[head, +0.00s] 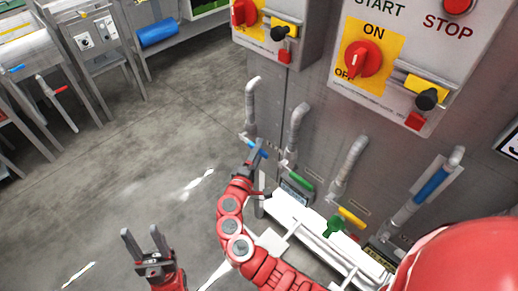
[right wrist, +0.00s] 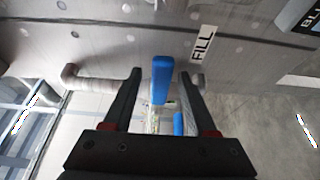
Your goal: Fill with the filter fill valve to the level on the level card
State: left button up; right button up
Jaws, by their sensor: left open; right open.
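The fill valve's blue lever (right wrist: 161,80) is beside a label reading FILL (right wrist: 203,45) in the right wrist view. My right gripper (right wrist: 160,92) is open, with the lever between its two fingers and a visible gap on either side. In the head view, the right gripper (head: 256,155) is at the blue lever (head: 262,153), below the leftmost grey pipe, and partly hides it. My left gripper (head: 144,240) is open and empty over the floor, its fingers pointing up in the picture. I cannot make out the level card.
Green (head: 301,182) and yellow (head: 351,217) levers sit on the pipes to the right. A white trough (head: 300,222) runs below. A red rotary switch (head: 363,59) is on the panel above. The floor (head: 150,150) at left is clear.

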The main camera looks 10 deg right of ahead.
jog(key=shift+w+d, duration=0.2)
jog(key=shift+w, duration=0.05)
grip_shut()
dwell(1.4)
